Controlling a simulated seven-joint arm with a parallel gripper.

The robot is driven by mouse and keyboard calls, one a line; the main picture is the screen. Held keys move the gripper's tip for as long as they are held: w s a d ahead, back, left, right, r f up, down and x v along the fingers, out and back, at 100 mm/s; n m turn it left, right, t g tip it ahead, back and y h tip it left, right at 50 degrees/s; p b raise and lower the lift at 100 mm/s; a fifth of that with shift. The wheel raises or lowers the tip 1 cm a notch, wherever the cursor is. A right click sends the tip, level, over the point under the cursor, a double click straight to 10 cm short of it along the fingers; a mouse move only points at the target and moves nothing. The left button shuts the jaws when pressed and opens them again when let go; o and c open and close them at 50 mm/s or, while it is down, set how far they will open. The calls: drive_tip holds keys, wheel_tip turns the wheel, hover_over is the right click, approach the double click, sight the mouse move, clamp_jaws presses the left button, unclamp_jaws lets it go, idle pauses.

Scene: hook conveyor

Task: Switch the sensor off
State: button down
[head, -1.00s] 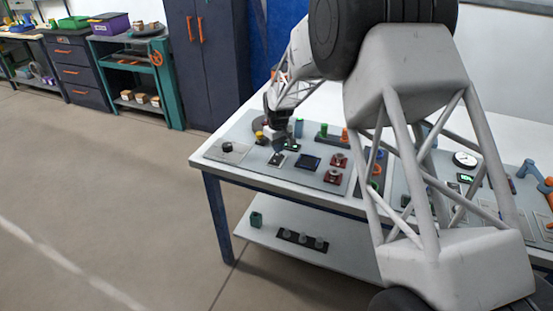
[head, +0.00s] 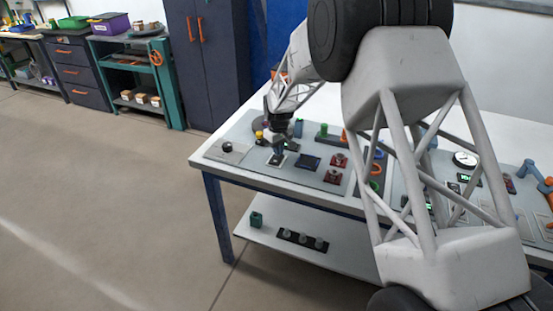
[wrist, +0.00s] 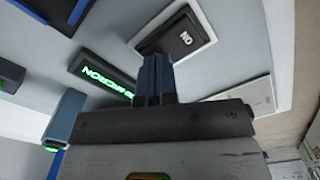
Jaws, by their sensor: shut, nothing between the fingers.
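A black rocker switch (wrist: 180,40) marked "ON" sits in a pale plate at the top of the wrist view. In the head view its pale plate (head: 276,162) lies near the left front of the workbench, mostly under my gripper. My gripper (wrist: 153,62) has its two blue fingers together with nothing between them. The fingertips overlap the near left edge of the switch's plate in the wrist view; I cannot tell whether they touch it. In the head view my gripper (head: 279,153) points down over the plate. A dark display (wrist: 101,77) with green lettering, partly hidden by the fingers, lies beside the switch.
A black knob (head: 227,147) stands left of the switch on the workbench (head: 215,167). A blue block (wrist: 64,116) stands left of my gripper in the wrist view.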

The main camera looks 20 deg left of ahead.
drive_tip(key=shift+f, duration=0.5)
idle(0.5)
drive_tip(key=shift+r, duration=3.5)
